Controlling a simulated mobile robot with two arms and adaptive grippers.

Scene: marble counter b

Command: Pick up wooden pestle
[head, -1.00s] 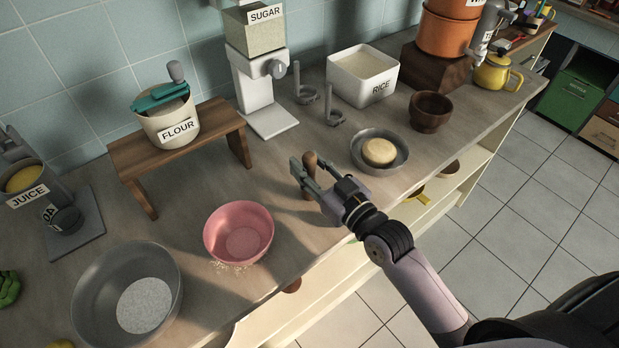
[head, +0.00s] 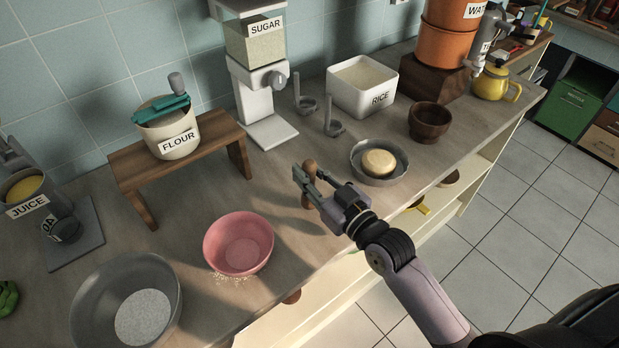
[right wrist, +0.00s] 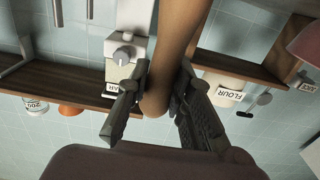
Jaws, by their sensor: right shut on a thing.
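The wooden pestle (head: 309,167) is brown with a rounded knob. In the head view it stands about upright over the counter, between the pink bowl and the grey dish. My right gripper (head: 308,180) is shut on it, and its fingers hide part of the pestle. In the right wrist view the pestle (right wrist: 175,55) runs between the two fingers (right wrist: 160,95), which close on it near its rounded end. I cannot tell whether its lower end touches the counter. My left gripper is not in view.
A pink bowl (head: 266,250) stands left of the gripper. A grey dish (head: 358,155) with a pale round piece (head: 379,162) is close on the right. Behind are a wooden stand (head: 215,140) with the flour pot, a sugar dispenser (head: 262,80) and a rice tub (head: 378,100).

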